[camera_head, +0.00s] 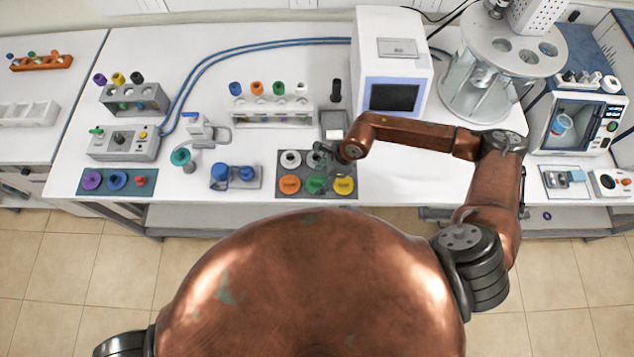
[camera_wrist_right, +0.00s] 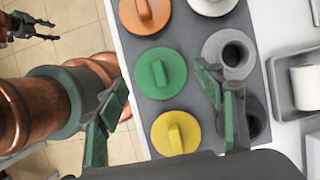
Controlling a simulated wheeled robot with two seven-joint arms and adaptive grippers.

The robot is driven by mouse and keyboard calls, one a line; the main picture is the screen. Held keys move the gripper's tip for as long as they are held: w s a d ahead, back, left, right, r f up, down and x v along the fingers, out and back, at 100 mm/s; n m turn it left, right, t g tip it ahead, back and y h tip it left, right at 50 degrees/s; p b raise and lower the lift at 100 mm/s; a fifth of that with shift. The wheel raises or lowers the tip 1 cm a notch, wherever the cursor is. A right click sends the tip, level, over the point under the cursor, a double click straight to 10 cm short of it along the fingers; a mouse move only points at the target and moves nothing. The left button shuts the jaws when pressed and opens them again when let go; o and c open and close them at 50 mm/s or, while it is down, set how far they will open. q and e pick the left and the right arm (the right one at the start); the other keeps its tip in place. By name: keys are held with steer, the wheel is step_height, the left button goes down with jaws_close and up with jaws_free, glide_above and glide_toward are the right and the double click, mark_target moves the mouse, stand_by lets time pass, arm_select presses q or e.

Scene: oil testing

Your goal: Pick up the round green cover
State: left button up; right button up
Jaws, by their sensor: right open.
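The round green cover (camera_head: 316,184) lies in the front row of a dark grey tray (camera_head: 284,165), between an orange cover (camera_head: 289,184) and a yellow cover (camera_head: 344,185). In the right wrist view the green cover (camera_wrist_right: 160,73) has a raised bar handle. My right gripper (camera_head: 325,153) is over the tray, partly hidden by its own wrist in the head view. In the wrist view its open fingers (camera_wrist_right: 162,82) frame the green cover from either side, with nothing held. A dark gripper (camera_wrist_right: 25,24), seemingly my left one, shows small in that view's top left corner.
Grey and white ring-shaped parts (camera_wrist_right: 231,53) sit in the tray's back row. A rack (camera_head: 272,112) with coloured caps, a white instrument (camera_head: 394,50) and a bottle holder (camera_head: 335,122) stand behind. A blue-capped item (camera_head: 222,173) is to the left.

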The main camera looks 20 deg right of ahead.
mark_target(316, 181)
steer(key=shift+p+x, duration=0.3)
steer(key=shift+x, duration=1.35)
steer(key=shift+r, duration=0.1)
steer(key=c, duration=0.9)
steer(key=shift+o, duration=0.2)
steer(key=shift+r, duration=0.1)
